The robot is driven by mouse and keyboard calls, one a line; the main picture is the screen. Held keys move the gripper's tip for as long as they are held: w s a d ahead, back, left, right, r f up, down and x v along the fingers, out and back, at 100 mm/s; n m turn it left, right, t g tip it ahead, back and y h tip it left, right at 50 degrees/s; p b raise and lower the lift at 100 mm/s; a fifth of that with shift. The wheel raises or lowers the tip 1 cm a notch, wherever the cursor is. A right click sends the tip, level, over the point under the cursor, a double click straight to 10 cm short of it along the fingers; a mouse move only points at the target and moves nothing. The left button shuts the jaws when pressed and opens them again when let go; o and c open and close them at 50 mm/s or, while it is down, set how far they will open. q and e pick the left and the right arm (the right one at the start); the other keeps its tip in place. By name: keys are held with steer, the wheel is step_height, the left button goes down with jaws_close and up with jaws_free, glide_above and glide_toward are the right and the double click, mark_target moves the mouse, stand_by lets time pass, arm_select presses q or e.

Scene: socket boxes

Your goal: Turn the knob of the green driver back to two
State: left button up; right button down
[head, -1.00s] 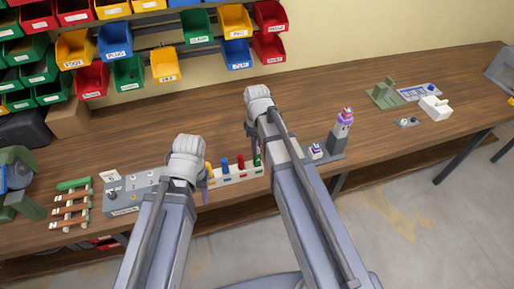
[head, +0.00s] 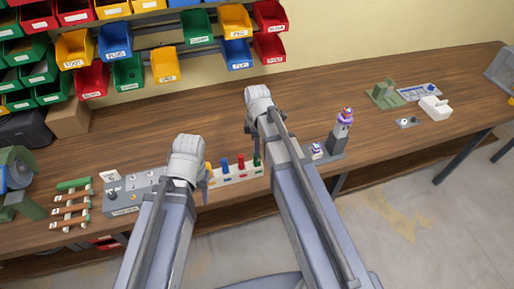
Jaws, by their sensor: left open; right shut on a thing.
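A white rack (head: 236,178) near the table's front edge holds a row of small drivers with coloured handles. The green driver (head: 257,161) is at its right end, with red (head: 241,161), blue (head: 225,165) and yellow ones to its left. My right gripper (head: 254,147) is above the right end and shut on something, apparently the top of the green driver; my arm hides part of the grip. My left gripper (head: 205,178) is open at the rack's left end, beside the yellow driver (head: 209,168). The knob's marks are too small to read.
A grey panel box (head: 122,211) with switches stands left of the rack. Left of it lies a ladder-like frame with rods (head: 72,207). A grey stand with a purple-topped piece (head: 344,117) is at right. Labelled bins (head: 129,72) hang behind. The table behind the rack is clear.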

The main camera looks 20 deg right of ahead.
steer(key=n, duration=0.4)
steer(key=shift+n, duration=0.8)
steer(key=shift+n, duration=0.9)
steer(key=shift+c, duration=0.8)
jaws_free()
steer(key=shift+r, duration=0.1)
step_height(320, 180, up, 7)
steer(key=p, duration=0.7)
